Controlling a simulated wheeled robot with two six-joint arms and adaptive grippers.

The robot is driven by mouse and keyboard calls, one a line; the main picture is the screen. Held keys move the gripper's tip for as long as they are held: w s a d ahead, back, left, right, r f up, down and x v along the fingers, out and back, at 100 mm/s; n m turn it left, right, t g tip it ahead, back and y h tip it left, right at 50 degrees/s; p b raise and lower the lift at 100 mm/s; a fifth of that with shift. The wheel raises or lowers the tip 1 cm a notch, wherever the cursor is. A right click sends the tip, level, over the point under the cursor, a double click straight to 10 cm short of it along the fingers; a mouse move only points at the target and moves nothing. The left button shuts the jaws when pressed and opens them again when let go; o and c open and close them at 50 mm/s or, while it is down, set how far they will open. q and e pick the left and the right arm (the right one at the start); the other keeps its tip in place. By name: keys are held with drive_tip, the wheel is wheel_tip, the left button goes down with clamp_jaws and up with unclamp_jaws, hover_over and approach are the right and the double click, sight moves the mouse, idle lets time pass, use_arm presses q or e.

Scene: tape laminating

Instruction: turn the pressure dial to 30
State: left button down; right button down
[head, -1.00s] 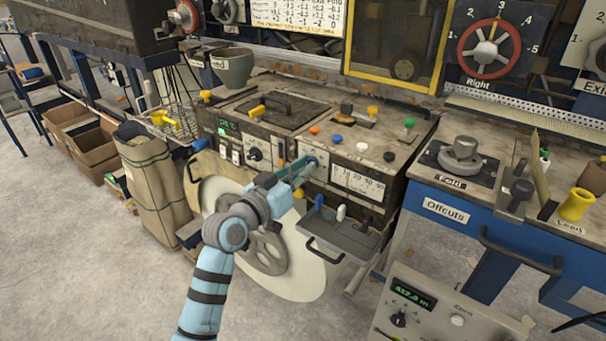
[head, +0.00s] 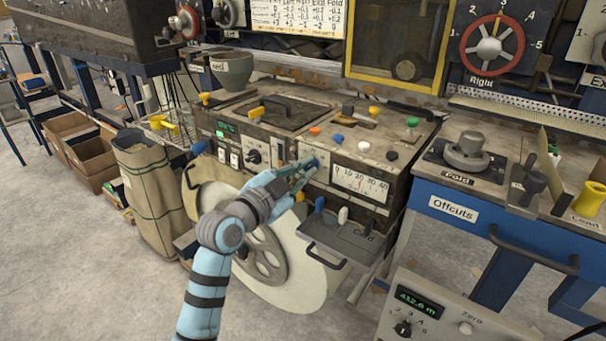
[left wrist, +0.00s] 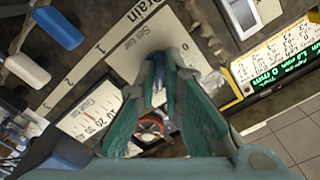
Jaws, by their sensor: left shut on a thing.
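The machine's front panel (head: 325,176) carries a small blue dial (head: 315,164), mostly hidden by my fingers. The dial also shows in the left wrist view (left wrist: 159,68), between the teal fingertips beside a "Set bar" label. My left gripper (head: 308,168) is shut on this dial. A white gauge (head: 360,183) marked 0 to 40 sits just right of the dial. It also shows in the left wrist view (left wrist: 88,122); its red pointer is too small to read exactly. My right gripper is not in view.
Below the panel is a large white roll with a grey wheel (head: 262,250). A grey tray (head: 345,238) with small levers juts out right of it. Coloured knobs stand on the machine's top. A meter box (head: 430,310) stands at front right.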

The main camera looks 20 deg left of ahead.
use_arm(q)
drive_tip(key=shift+m, duration=0.6)
drive_tip(key=c, duration=1.7)
unclamp_jaws()
drive_tip(key=v, duration=1.2)
drive_tip(key=shift+d, duration=0.1)
